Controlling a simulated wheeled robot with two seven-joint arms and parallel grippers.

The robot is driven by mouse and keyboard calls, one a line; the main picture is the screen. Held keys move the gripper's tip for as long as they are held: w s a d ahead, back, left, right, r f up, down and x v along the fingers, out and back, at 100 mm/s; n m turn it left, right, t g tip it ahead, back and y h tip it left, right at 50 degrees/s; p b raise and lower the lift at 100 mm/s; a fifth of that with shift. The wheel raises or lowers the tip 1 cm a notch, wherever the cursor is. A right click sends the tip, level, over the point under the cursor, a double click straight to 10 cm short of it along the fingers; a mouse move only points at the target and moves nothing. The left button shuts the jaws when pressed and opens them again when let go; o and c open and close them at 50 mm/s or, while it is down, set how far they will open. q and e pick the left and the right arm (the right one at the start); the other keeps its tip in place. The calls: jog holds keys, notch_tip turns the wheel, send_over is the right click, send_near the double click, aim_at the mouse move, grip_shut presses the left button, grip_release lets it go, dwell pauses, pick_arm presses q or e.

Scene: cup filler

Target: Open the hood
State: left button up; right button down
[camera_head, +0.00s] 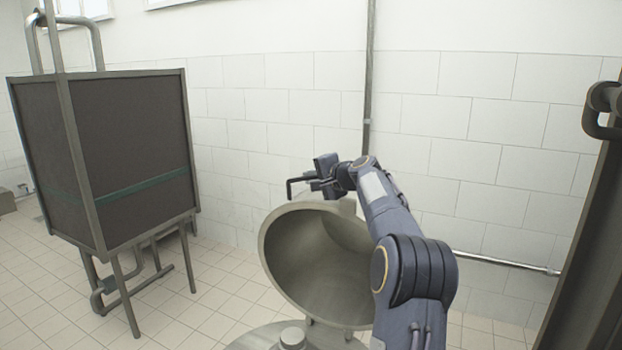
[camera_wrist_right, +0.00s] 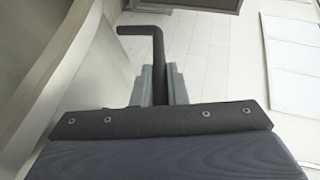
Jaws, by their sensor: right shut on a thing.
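The hood (camera_head: 318,262) is a round grey metal dome in the head view. It stands tilted up on its edge, with its hollow inside facing me. My right gripper (camera_head: 318,182) is at the top of the hood, shut on a dark bent handle (camera_head: 291,186). In the right wrist view the handle (camera_wrist_right: 155,45) stands up between the two grey fingers of the gripper (camera_wrist_right: 160,84). The curved light surface at the left of the wrist view appears to be the hood (camera_wrist_right: 60,70). Part of the hood is hidden behind my right arm. My left gripper is out of view.
A round metal base (camera_head: 255,341) with a small knob lies below the hood. A dark cabinet on metal legs (camera_head: 130,150) stands at the left. A tiled wall with a vertical pipe (camera_head: 369,80) is behind. A dark metal panel (camera_head: 585,230) is at the right. Floor is clear between cabinet and hood.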

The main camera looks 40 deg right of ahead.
jog(key=c, duration=1.5)
grip_release()
jog(key=shift+a, duration=0.1)
jog(key=shift+o, duration=0.2)
jog(key=shift+s, duration=0.3)
jog(key=b+v, duration=0.2)
jog(key=v, duration=0.4)
jog(key=shift+s+b, duration=0.2)
jog(key=shift+b, duration=0.2)
jog(key=shift+s+a+r, duration=0.1)
jog(key=shift+s+r, duration=0.1)
jog(key=shift+s, duration=0.15)
